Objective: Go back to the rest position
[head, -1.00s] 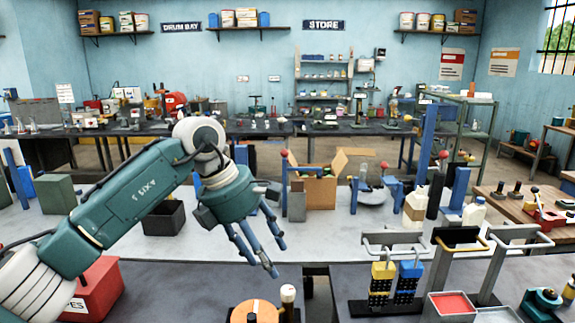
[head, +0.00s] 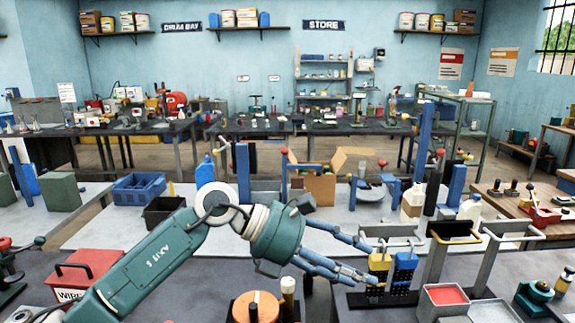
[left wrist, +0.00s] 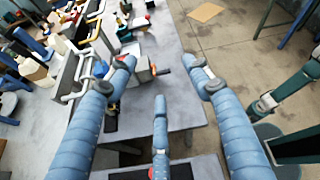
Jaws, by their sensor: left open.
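My left gripper (head: 372,262) reaches in over the front bench in the head view. Its blue fingers are spread open and point right, with nothing seen between them. In the left wrist view the spread fingers of the left gripper (left wrist: 165,85) are above the bench edge and floor. My right gripper does not show.
A red box (head: 92,270) and an orange round lid (head: 256,307) are on the front bench. Grey frames with handles (head: 497,262) and a red-topped tray (head: 446,297) stand at right. A blue crate (head: 139,188), black bin (head: 165,212) and cardboard box (head: 320,188) sit behind.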

